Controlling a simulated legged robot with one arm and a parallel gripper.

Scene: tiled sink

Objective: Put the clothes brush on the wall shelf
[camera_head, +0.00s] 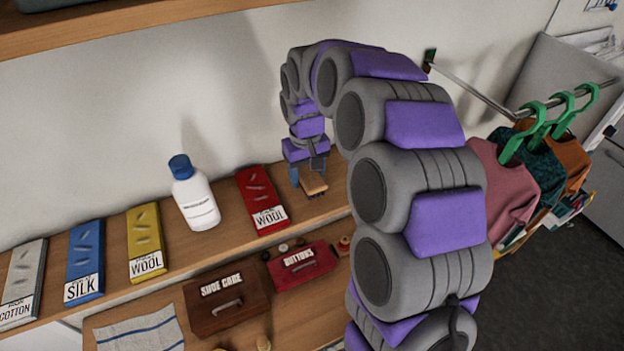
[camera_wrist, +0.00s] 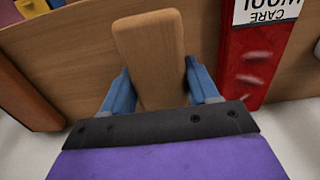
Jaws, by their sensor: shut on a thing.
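The clothes brush (camera_head: 313,184) shows as a light-brown wooden block in the head view. In the wrist view its wooden back (camera_wrist: 149,50) lies between the two blue fingers. My gripper (camera_head: 306,175) is shut on it; the fingers also show in the wrist view (camera_wrist: 158,70). The brush is over the wooden ledge (camera_head: 235,240), just right of the red wool box (camera_head: 262,190). I cannot tell whether it touches the ledge. Its bristles are hidden. A wooden wall shelf (camera_head: 150,25) runs along the top left of the head view, its upper surface mostly out of sight.
A white bottle with a blue cap (camera_head: 195,195) and yellow (camera_head: 146,240), blue (camera_head: 85,260) and grey (camera_head: 22,280) boxes line the ledge. Below are a shoe care box (camera_head: 225,300) and a buttons box (camera_head: 300,268). Clothes on green hangers (camera_head: 515,180) hang at right.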

